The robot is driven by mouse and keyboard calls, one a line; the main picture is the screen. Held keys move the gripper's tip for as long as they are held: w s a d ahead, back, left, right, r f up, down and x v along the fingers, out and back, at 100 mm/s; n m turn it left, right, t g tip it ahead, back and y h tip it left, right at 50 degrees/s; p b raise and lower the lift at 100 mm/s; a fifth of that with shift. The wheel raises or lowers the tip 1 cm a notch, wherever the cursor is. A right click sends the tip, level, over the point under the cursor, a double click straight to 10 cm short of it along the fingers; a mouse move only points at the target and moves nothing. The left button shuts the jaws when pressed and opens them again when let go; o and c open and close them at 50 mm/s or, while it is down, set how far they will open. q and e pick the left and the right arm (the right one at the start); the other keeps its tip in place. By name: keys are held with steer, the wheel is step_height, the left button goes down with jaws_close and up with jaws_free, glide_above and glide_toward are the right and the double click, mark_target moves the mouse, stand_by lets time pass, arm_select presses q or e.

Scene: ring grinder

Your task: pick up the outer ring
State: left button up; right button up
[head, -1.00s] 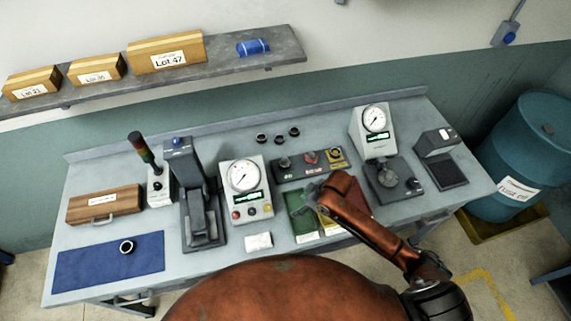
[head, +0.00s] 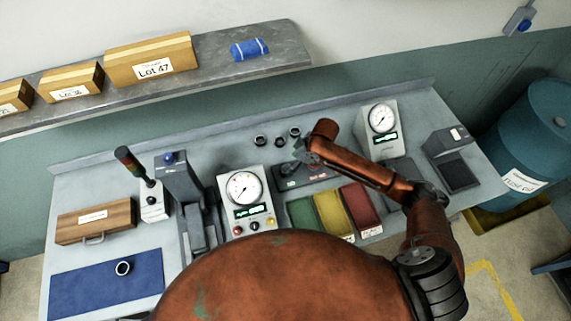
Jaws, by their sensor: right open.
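Three small dark rings stand in a row on the bench behind the control panel: a left one (head: 259,141), a middle one (head: 281,140) and a right one (head: 295,133). Another ring (head: 123,268) lies on the blue mat (head: 80,285) at the front left. I cannot tell by looks which is the outer ring. My right gripper (head: 293,163) is open, just in front of the middle and right rings and over the control panel; its fingertips are small and dark here. It appears empty. My left gripper is not in view.
A dial gauge box (head: 243,190) and a press (head: 184,195) stand left of the panel (head: 318,177). Green, yellow and red trays (head: 330,212) lie in front of it. A second gauge (head: 382,128) stands at right. The bench left of the rings is clear.

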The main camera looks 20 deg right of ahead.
steer(key=x, duration=0.2)
steer(key=p+x, duration=0.1)
steer(key=shift+s+d+f, duration=0.15)
steer(key=shift+d+f, duration=0.05)
steer(key=shift+f, duration=0.05)
steer(key=x, duration=0.2)
steer(key=shift+w+f, duration=0.3)
steer(key=shift+a+f, duration=0.1)
steer(key=shift+f, duration=0.25)
steer(key=c, duration=1.4)
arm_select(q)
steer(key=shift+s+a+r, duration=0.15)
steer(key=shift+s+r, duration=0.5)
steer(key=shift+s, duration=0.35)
arm_select(e)
steer(key=shift+c, duration=0.2)
